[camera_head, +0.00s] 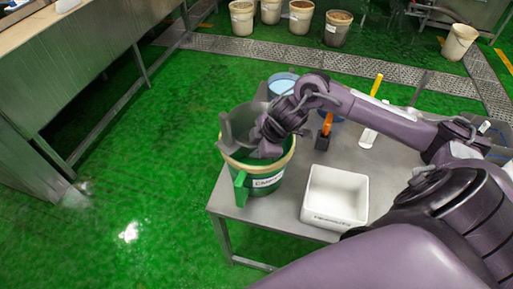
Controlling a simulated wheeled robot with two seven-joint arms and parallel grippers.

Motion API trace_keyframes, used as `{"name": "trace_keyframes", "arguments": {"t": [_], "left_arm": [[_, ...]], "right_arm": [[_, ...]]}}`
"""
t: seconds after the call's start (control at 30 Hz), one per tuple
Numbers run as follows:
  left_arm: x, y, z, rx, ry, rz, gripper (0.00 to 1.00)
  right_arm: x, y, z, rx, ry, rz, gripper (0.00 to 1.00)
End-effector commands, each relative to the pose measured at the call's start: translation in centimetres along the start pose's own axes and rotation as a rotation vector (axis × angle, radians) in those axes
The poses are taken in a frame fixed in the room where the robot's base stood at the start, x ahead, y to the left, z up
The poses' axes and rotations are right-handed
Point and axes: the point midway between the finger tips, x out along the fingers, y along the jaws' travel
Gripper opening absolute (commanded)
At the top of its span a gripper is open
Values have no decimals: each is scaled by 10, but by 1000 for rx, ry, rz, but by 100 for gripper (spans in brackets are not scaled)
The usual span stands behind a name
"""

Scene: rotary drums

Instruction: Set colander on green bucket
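The green bucket (268,181) stands at the left end of the grey table, with a white label on its front and a green handle-like part at its front left. A cream ring (283,160) circles its top; I cannot tell whether this is the colander's rim or the bucket's own. No separate colander is clearly visible. My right gripper (235,138) reaches from the right over the bucket's mouth, its grey fingers at or inside the rim. My wrist hides most of the opening, so its grip is unclear. My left gripper is not in view.
A white square tub (335,197) stands right of the bucket on the table (289,212). A blue container (283,84) is behind, with an orange-handled tool (327,124) and a yellow-handled tool (376,86) nearby. Several pails stand on the floor beyond. Green floor left is clear.

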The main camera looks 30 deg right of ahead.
Motion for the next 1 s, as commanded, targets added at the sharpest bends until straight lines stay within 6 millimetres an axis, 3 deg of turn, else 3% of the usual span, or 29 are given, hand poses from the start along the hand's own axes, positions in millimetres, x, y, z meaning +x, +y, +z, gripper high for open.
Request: {"name": "trace_keyframes", "arguments": {"t": [1.0], "left_arm": [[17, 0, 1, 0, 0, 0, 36]], "right_arm": [[24, -6, 9, 0, 1, 1, 0]]}}
